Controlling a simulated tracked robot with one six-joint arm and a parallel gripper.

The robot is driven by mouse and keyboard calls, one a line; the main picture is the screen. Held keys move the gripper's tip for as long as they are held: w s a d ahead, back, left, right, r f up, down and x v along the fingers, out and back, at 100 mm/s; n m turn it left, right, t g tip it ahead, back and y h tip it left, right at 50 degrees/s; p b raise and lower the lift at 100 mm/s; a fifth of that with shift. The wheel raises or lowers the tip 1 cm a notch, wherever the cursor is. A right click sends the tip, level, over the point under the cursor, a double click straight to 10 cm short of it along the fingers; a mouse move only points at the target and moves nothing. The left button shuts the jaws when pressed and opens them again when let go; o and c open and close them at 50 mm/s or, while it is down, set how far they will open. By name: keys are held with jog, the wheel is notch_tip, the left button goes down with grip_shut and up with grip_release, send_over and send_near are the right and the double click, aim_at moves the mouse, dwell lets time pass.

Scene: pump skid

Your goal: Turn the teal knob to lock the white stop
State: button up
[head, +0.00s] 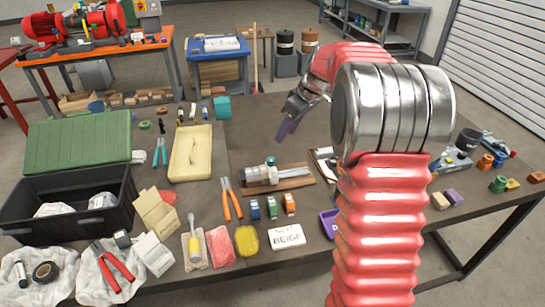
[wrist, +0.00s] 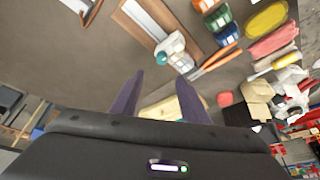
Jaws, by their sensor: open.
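A metal rail fixture on a wooden base (head: 295,183) lies on the dark bench near its middle. A white stop (head: 252,174) sits at its left part, and a small teal knob (head: 270,161) shows on its upper side. In the wrist view the white stop (wrist: 173,44) and the teal knob (wrist: 161,58) appear just beyond the fingertips. My gripper (head: 286,128) is above and behind the fixture in the head view, apart from it. Its two purple fingers are open and empty in the wrist view (wrist: 160,80). The knob's turn position is too small to tell.
A cream box (head: 191,153) is to the left, beside a black case (head: 75,207) with a green lid. A purple tray (head: 329,224) stands at the front right.

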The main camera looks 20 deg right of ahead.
aim_at(271, 159)
jog(key=shift+a+n, duration=0.1)
jog(key=shift+n, duration=0.6)
jog(key=shift+f, duration=0.1)
jog(key=x, duration=1.3)
jog(key=shift+w+a+f, duration=0.1)
jog(key=shift+a+f, duration=0.1)
jog(key=shift+f, duration=0.05)
jog(key=shift+c, duration=0.6)
grip_shut()
